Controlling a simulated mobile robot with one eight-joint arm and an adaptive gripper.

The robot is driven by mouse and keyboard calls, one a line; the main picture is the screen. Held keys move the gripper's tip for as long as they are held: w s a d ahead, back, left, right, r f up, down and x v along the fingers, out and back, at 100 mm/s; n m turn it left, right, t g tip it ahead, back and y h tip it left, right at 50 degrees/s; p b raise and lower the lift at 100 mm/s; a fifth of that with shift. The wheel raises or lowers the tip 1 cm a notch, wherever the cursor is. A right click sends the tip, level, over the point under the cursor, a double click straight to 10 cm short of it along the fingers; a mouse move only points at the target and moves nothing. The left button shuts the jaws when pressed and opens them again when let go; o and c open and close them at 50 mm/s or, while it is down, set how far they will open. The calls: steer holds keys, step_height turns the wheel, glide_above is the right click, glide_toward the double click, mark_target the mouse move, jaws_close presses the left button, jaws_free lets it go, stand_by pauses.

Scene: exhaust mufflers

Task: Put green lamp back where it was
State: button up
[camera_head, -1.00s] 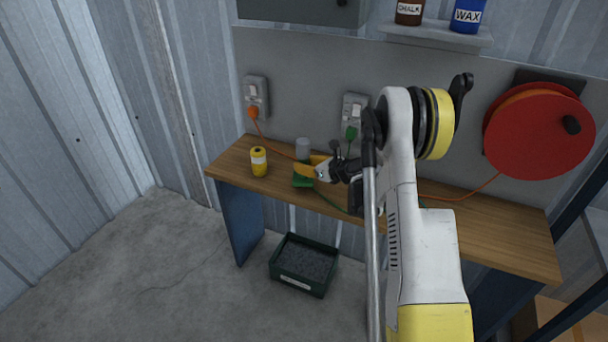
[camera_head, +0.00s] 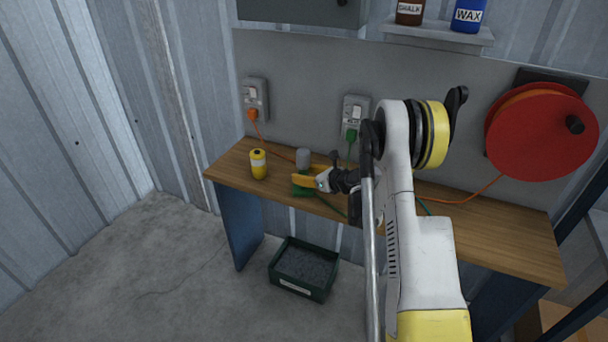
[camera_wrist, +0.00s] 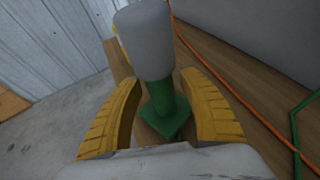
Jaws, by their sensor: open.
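The green lamp stands upright on the wooden bench, with a grey cylindrical top (camera_head: 303,158) and a green base (camera_head: 303,190). In the wrist view its grey top (camera_wrist: 146,40) and green stem (camera_wrist: 164,98) show between the two yellow fingers. My gripper (camera_head: 305,181) is open at the lamp, its fingers on either side of the green lower part. In the wrist view my gripper (camera_wrist: 165,115) shows a gap beside the stem on the left; contact on the right cannot be told. A green cord (camera_wrist: 296,130) lies on the right.
A yellow can (camera_head: 259,164) stands left of the lamp on the bench (camera_head: 480,236). An orange cord (camera_wrist: 225,82) runs behind the lamp. Two wall sockets hold an orange plug (camera_head: 252,115) and a green plug (camera_head: 351,135). A dark bin (camera_head: 304,290) sits on the floor below.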

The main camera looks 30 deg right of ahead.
steer(key=p+v, duration=0.3)
steer(key=v, duration=0.9)
steer(key=s+a+r+n+g, duration=0.2)
steer(key=s+a+r+n, duration=0.2)
steer(key=a+r+n, duration=0.4)
steer(key=s+a+r+n+g, duration=0.3)
steer(key=a+r+n, duration=0.4)
steer(key=a+n, duration=0.15)
steer(key=s+a+r+n+h, duration=0.1)
steer(key=s+a+n, duration=0.1)
steer(key=s+n, duration=0.3)
steer(key=s+a+r+n+h, duration=0.1)
steer(key=s+a+n, duration=0.2)
steer(key=s+n, duration=0.3)
steer(key=s+a+r+n+g+h, duration=0.1)
steer(key=s+a+n, duration=0.2)
steer(key=s, duration=0.7)
steer(key=shift+n+h, duration=0.3)
steer(key=shift+n, duration=0.95)
steer(key=shift+r, duration=0.1)
